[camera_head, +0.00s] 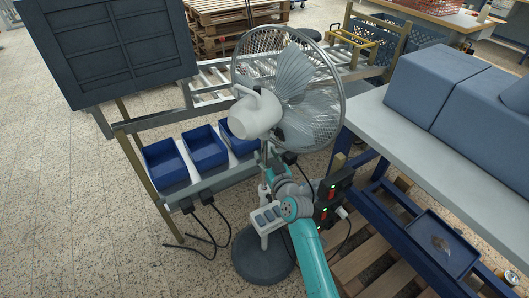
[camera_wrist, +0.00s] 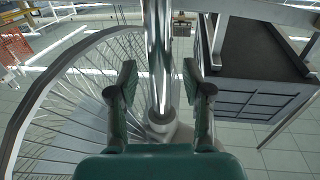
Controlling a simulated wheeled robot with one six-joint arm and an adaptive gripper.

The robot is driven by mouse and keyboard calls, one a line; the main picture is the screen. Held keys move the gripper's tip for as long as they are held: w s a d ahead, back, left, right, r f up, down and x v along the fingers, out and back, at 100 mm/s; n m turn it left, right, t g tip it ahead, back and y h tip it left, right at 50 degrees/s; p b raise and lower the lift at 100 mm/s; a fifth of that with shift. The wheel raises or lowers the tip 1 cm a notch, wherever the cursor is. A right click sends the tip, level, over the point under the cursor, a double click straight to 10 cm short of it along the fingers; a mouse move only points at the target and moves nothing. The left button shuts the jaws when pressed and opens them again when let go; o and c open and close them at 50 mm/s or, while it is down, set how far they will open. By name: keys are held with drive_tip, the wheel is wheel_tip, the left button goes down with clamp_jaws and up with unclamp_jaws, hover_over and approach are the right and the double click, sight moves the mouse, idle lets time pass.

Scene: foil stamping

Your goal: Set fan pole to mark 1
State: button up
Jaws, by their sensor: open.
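A standing fan (camera_head: 258,112) with a white motor housing and a wire cage stands in the middle of the head view. Its dark round base (camera_head: 262,262) is on the floor, and a white button panel (camera_head: 268,215) sits lower on its stand. My arm hides much of the pole in the head view. In the wrist view, the chrome pole (camera_wrist: 158,60) runs upright between the fingers of my gripper (camera_wrist: 160,88), down to a pale collar (camera_wrist: 162,127). My gripper is open, with a visible gap on each side of the pole. No height mark is readable on the pole.
Blue bins (camera_head: 205,147) line a rail behind the fan at left. A workbench (camera_head: 430,135) with blue blocks stands at right, with a wooden pallet (camera_head: 365,265) below. A dark box with red switches (camera_head: 328,196) is close to my wrist. The fan cage (camera_wrist: 50,95) fills the wrist view's left.

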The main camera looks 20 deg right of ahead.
drive_tip(key=s+d, duration=0.1)
drive_tip(key=s, duration=0.9)
drive_tip(key=shift+f, duration=0.1)
drive_tip(key=s+f+m+g+h, duration=0.1)
drive_tip(key=s+f, duration=0.3)
drive_tip(key=s, duration=0.9)
drive_tip(key=s+f+g+h, duration=0.1)
drive_tip(key=s+f, duration=0.2)
drive_tip(key=s, duration=1)
drive_tip(key=s+r, duration=0.4)
drive_tip(key=s, duration=0.7)
drive_tip(key=s+r+g, duration=0.1)
drive_tip(key=s+r, duration=0.3)
drive_tip(key=s, duration=0.7)
drive_tip(key=shift+a+r, duration=0.4)
